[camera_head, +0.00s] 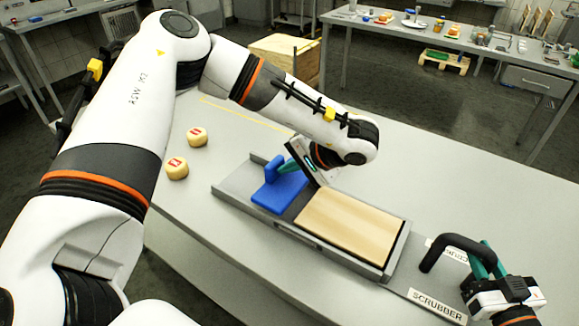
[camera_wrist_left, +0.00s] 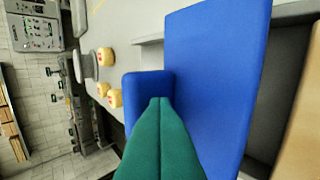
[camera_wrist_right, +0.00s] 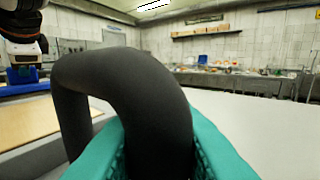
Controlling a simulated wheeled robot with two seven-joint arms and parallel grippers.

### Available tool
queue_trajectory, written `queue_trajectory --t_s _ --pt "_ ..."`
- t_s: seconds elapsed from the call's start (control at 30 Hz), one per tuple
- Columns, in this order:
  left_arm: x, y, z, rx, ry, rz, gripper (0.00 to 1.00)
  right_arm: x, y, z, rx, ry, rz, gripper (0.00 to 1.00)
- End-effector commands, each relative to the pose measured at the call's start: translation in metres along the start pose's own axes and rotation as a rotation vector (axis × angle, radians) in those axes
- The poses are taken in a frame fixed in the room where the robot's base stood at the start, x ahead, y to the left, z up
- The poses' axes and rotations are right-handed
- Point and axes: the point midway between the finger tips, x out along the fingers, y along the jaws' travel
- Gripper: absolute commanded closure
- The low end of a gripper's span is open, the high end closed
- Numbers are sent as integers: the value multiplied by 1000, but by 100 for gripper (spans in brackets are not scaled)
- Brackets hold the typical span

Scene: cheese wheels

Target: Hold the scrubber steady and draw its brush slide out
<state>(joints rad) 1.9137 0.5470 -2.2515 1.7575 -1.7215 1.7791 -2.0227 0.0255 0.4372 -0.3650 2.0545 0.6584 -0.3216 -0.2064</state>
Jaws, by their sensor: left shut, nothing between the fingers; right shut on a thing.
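The scrubber (camera_head: 247,206) is a long grey tray on the table, labelled SCRUBBER at its right end. Its blue brush slide (camera_head: 277,199) lies at the left end, with an upright blue block on a flat plate; it also shows in the left wrist view (camera_wrist_left: 215,70). My left gripper (camera_head: 286,168) is shut and empty, with its green fingertips against or very close to the upright block; contact is unclear. My right gripper (camera_head: 490,262) is shut on the black handle (camera_head: 452,243) at the right end; the handle fills the middle of the right wrist view (camera_wrist_right: 125,80).
A wooden board (camera_head: 350,224) lies in the tray beside the blue slide. Two small cheese wheels (camera_head: 197,137) (camera_head: 177,167) sit on the table left of the tray. A wooden crate (camera_head: 285,58) stands behind the table. The tabletop behind the tray is clear.

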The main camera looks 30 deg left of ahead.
Motion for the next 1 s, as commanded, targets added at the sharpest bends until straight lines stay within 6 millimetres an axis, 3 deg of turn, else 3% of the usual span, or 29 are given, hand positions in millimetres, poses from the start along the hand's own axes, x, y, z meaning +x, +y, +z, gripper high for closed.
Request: queue_trajectory --t_s 0.07,0.27,0.5,0.7,1.0 --pt "0 -3 -1 0 9 7 100 -1 -6 0 -4 0 -10 100" --pt "-29 -28 0 5 -1 1 100 -1 -5 0 -5 -1 -9 100" --pt "-87 -28 0 1 -4 -1 100 0 -4 0 -4 0 -7 100" --pt "-119 -28 0 1 -3 -1 100 0 -3 0 -3 0 -6 100" --pt "-130 -27 0 1 -1 -1 100 0 -2 0 -1 0 -5 100"
